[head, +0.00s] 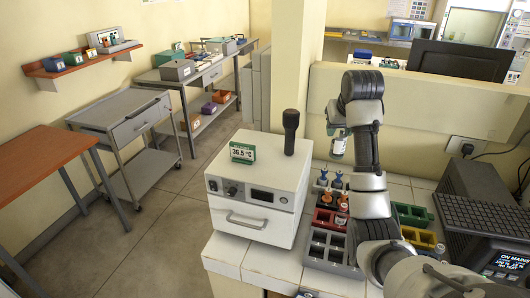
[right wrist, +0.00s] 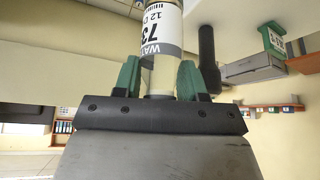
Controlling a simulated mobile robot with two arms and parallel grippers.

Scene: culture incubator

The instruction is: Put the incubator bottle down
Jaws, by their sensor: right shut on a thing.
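My right gripper (head: 334,127) is shut on a bottle (head: 338,147) and holds it upright in the air above the back of the white counter, right of the incubator. In the right wrist view the two green fingertips (right wrist: 159,80) are on either side of the neck of the bottle (right wrist: 160,28), which has a white label with black print. The incubator (head: 255,195) is a white box with a front handle, a knob and a dark display. My left gripper is not in view.
A dark torch-shaped object (head: 290,132) and a green 36.5 °C display (head: 242,153) stand on the incubator. Below my right arm, coloured racks (head: 328,245) hold several small items. Bare counter tiles show at front (head: 268,268).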

